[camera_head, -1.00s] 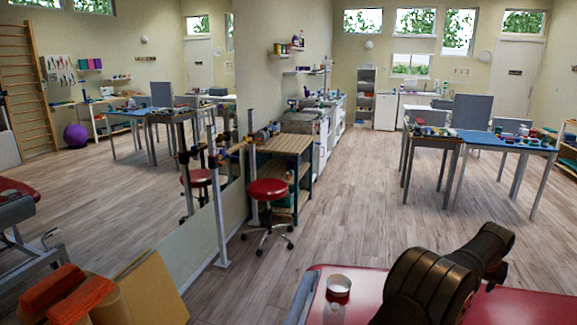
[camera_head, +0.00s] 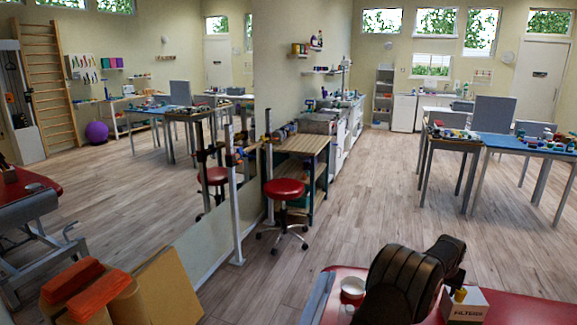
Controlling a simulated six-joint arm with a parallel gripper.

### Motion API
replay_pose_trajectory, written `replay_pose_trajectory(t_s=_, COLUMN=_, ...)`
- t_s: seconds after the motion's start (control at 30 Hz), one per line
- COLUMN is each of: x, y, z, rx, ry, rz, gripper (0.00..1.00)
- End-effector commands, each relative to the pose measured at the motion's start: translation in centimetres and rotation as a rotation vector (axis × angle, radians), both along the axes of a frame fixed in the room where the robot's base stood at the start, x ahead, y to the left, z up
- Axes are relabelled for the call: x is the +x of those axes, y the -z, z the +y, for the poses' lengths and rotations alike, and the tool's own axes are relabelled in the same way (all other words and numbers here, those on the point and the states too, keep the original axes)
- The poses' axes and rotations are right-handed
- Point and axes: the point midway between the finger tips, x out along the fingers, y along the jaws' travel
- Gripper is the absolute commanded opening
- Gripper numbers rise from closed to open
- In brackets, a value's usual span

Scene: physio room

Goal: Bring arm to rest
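My dark, ribbed arm (camera_head: 402,280) shows at the lower right, over the red-topped table (camera_head: 535,302). It is bent, with a second dark part (camera_head: 447,253) just behind it to the right. My gripper cannot be made out; no fingertips show. A small round white cup (camera_head: 352,286) stands on the table close to the left of my arm in the picture. A white box with dark lettering (camera_head: 463,305) stands to the right of my arm, partly hidden by it.
A red stool (camera_head: 284,190) and a wooden workbench (camera_head: 302,144) stand beyond the table. A blue-topped table (camera_head: 530,145) with several objects is at the right. Orange blocks (camera_head: 88,293) lie at the lower left beside a large mirror (camera_head: 205,255). Wood floor (camera_head: 375,210) is open between.

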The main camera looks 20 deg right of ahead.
Motion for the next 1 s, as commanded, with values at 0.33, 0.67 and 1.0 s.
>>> replay_pose_trajectory(t_s=0.33, x=6.0, y=3.8, z=0.8, rx=0.001, ry=-0.004, rz=0.0, gripper=0.54)
replay_pose_trajectory(t_s=0.67, x=10.2, y=6.2, z=0.9, rx=0.0, ry=-0.004, rz=-0.001, gripper=0.54)
replay_pose_trajectory(t_s=1.0, x=11.2, y=6.8, z=0.9, rx=0.001, ry=-0.003, rz=0.001, gripper=0.54)
